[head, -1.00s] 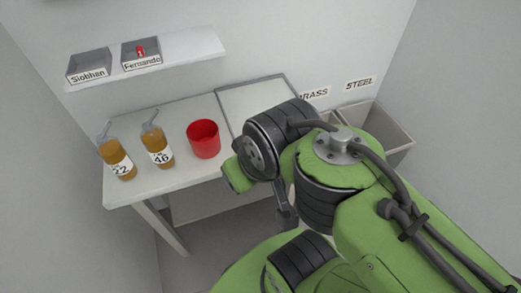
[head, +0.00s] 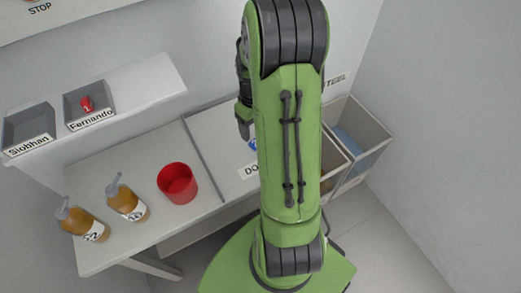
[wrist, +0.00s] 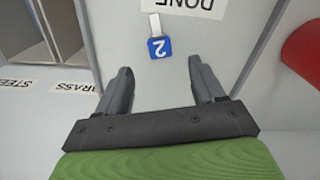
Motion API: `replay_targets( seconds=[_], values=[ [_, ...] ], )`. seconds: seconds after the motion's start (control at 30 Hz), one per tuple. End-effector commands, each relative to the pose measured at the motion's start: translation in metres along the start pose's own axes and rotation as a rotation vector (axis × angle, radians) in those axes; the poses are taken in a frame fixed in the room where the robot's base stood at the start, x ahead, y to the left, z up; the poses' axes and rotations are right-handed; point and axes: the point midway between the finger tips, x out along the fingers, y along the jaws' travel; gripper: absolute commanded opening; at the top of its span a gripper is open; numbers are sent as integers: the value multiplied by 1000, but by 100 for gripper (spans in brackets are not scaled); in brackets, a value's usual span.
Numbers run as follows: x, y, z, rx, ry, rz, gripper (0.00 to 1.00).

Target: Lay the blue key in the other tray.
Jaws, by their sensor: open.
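The blue key (head: 252,144), a blue tag marked 2 with a pale shaft, lies on the grey marked-off area of the table by the DONE label; my arm partly hides it in the head view. It shows whole in the wrist view (wrist: 158,48). My gripper (wrist: 160,72) is open and empty, its fingers pointing toward the key and either side of it in the picture. On the wall shelf, the tray labelled Siobhan (head: 28,128) looks empty. The tray labelled Fernando (head: 90,103) holds a red key (head: 87,104) marked 1.
A red cup (head: 178,183) and two amber bottles (head: 83,222), (head: 127,202) stand on the table left of the marked area. Bins (head: 372,133) stand right of the table under BRASS and STEEL labels. The shelf (head: 150,80) right of the trays is bare.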

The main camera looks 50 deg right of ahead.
Motion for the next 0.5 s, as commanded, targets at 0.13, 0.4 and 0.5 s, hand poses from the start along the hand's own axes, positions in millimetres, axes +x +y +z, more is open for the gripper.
replay_targets(
  seconds=[0.13, 0.4, 0.5],
  values=[
    [21, 0, 0, 0, 1, 0, 68],
    [68, 1, -2, 0, 0, -1, 68],
    [73, 1, -2, 0, 1, -1, 68]
  ],
)
